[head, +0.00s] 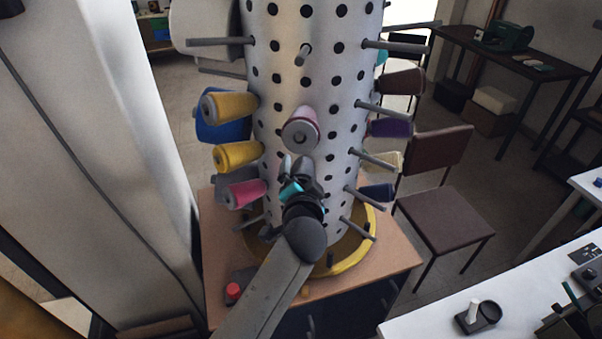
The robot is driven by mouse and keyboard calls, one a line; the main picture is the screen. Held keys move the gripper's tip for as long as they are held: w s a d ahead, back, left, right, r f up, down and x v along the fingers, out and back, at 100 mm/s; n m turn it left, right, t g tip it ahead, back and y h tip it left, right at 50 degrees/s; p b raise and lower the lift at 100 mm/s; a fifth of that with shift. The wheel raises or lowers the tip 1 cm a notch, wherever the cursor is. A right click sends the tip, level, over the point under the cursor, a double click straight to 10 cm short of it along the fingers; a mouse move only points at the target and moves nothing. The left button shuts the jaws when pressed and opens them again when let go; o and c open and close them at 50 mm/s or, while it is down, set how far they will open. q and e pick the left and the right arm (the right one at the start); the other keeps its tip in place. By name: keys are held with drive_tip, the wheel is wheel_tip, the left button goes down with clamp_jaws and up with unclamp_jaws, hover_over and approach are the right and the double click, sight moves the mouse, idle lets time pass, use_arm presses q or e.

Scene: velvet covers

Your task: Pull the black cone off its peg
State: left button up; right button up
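A white perforated column (318,60) with several grey pegs and coloured cones stands in the middle. My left gripper (297,168) reaches up from below to the column's front, just under a mauve cone (300,130) that faces me. Its grey fingertips and teal parts show. Dark shapes sit at and between the fingers; I cannot clearly tell the black cone from the gripper there. Whether the fingers are closed on anything is hidden by the wrist. My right gripper is not in view.
Yellow cones (236,155) and a pink cone (246,193) hang on the left. Brown (402,82), purple (390,128) and navy (376,192) cones hang on the right. Bare pegs (366,198) stick out nearby. A chair (445,219) and white table (425,325) stand right.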

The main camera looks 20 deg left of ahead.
use_arm(q)
drive_tip(key=shift+s, duration=0.1)
drive_tip(key=shift+c, duration=0.7)
drive_tip(key=c, duration=1.1)
drive_tip(key=shift+o, duration=0.2)
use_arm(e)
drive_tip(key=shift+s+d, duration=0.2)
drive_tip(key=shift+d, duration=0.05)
use_arm(q)
drive_tip(key=shift+s+r, duration=0.25)
drive_tip(key=shift+s, duration=0.1)
